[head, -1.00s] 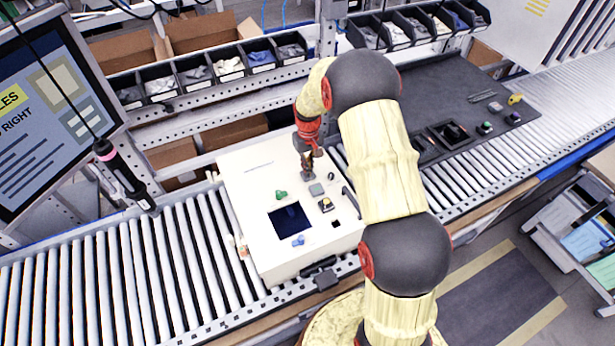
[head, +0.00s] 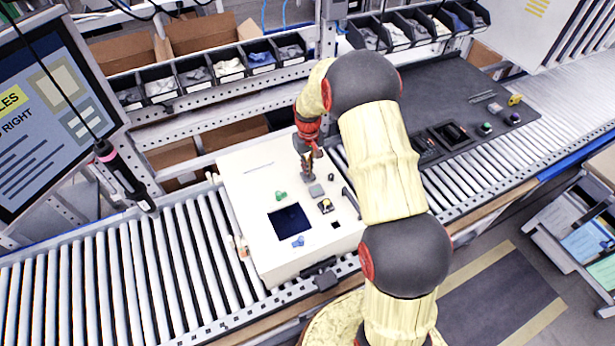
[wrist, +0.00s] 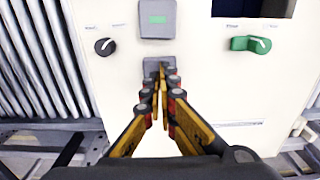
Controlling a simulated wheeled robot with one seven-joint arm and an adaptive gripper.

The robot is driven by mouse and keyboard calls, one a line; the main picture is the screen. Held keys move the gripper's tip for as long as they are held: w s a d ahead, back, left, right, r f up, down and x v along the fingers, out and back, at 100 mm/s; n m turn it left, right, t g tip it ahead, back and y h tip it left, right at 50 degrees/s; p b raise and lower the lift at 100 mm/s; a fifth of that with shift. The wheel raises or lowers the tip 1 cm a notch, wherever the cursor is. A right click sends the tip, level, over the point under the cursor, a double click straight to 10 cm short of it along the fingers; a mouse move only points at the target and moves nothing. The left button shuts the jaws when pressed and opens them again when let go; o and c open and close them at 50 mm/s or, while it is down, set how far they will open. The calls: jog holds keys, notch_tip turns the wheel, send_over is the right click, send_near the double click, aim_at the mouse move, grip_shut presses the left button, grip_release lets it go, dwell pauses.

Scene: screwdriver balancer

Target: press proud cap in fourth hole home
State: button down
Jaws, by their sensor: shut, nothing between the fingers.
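The white box (head: 250,185) sits on the roller conveyor with a row of square positions along its right part. My gripper (head: 308,174) is shut and points down at the far end of that row. In the wrist view my gripper (wrist: 161,78) has its fingertips together over a plain grey square cap (wrist: 150,63), partly hidden behind them. I cannot tell whether they touch it or how proud it stands. Further on are a yellow-and-black button (head: 325,205) and an open dark square hole (head: 336,224).
A green knob (head: 281,195), a dark screen window (head: 290,221) and a blue knob (head: 298,241) are on the box top. A small black knob (wrist: 105,47) stands close beside the caps. A screwdriver (head: 122,172) hangs at left.

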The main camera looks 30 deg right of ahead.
jog(key=shift+f+b, duration=0.3)
jog(key=shift+f, duration=0.25)
dwell(0.6)
jog(key=shift+r, duration=0.1)
jog(key=shift+r+p, duration=1.3)
jog(key=shift+r, duration=1.15)
jog(key=shift+s, duration=0.1)
